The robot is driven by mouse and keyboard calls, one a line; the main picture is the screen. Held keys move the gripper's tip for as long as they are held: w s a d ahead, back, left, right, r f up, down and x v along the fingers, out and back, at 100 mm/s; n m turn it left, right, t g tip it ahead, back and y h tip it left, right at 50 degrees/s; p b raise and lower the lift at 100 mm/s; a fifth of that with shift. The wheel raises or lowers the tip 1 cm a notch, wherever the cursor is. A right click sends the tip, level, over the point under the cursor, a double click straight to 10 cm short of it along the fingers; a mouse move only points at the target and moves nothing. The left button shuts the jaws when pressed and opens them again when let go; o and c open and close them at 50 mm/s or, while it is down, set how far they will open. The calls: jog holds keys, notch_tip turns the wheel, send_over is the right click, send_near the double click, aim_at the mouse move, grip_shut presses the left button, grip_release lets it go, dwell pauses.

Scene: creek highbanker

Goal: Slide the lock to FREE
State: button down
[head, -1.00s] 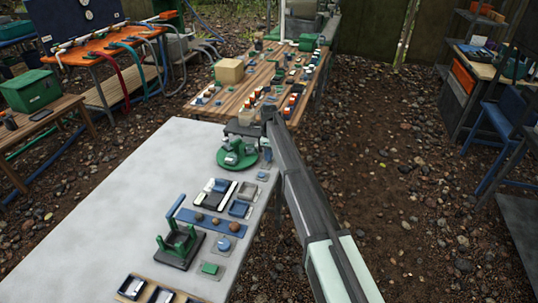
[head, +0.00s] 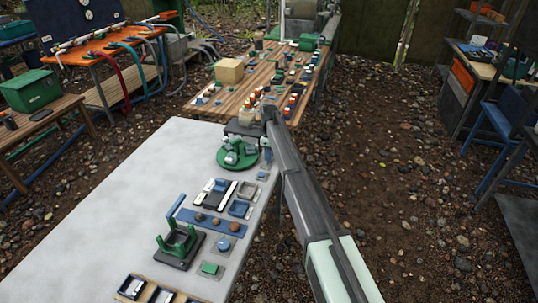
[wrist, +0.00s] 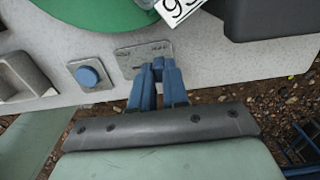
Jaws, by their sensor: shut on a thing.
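In the wrist view, a small grey metal plate (wrist: 130,60) with faint raised lettering lies on the pale tabletop. I cannot read the lettering clearly. My gripper (wrist: 158,68) has its blue fingers close together over the plate's lower right part. They are shut on a small piece there, seemingly the lock's slider, which the fingers mostly hide. In the head view, my gripper (head: 267,153) is at the table's right edge, beside the green disc (head: 223,161). The lock is too small to make out there.
A blue round button (wrist: 88,76) on a square plate sits left of the fingers. The green disc (wrist: 95,10) and a white number tag (wrist: 178,10) are above. A dark block (wrist: 265,20) stands close at upper right. The table edge runs just below the plates.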

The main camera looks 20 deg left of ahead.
jog(key=shift+s, duration=0.2)
dwell(0.5)
jog(key=shift+s, duration=1.6)
jog(key=c, duration=1.2)
grip_release()
jog(key=shift+r, duration=0.1)
notch_tip(320, 180, up, 7)
